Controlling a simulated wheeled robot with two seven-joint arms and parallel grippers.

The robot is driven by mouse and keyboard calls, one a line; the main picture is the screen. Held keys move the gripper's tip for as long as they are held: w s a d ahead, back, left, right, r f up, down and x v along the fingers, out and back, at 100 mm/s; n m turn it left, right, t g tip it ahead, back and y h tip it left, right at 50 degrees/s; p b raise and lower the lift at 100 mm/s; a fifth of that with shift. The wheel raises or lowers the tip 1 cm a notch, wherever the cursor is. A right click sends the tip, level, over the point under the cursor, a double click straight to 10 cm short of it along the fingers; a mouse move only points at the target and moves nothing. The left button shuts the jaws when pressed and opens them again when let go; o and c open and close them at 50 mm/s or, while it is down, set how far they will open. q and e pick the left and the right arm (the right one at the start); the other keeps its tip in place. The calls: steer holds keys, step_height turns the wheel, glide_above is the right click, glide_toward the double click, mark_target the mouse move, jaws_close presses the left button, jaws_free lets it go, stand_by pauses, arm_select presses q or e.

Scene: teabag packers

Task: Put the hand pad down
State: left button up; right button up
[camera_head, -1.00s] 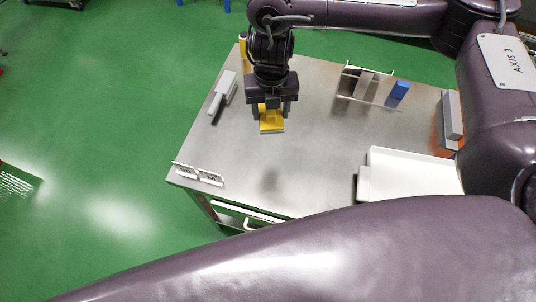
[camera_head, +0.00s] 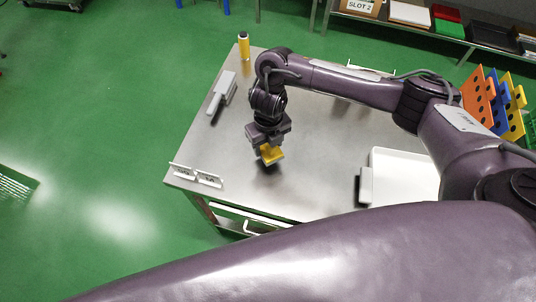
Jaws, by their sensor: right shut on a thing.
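The yellow hand pad (camera_head: 271,155) is in my right gripper (camera_head: 267,147), whose fingers are shut on it. The pad's upper part is partly hidden by the fingers. It is over the left middle part of the steel table (camera_head: 310,150), with a dark shadow on the table just below it. Whether it touches the table I cannot tell. My left gripper is not in view.
A grey handled tool (camera_head: 222,92) lies at the table's left, with a yellow bottle (camera_head: 244,45) at the far corner. Small label stands (camera_head: 209,179) are at the near left edge. A white tray (camera_head: 405,165) stands at right. Bare tabletop surrounds the pad.

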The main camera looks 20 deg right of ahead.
mark_target(268, 154)
steer(key=shift+f, duration=0.85)
step_height(268, 154, down, 4)
steer(key=shift+r+b, duration=0.25)
steer(key=shift+b, duration=0.85)
steer(key=shift+f, duration=0.1)
steer(key=shift+f, duration=0.1)
steer(key=o, duration=1.1)
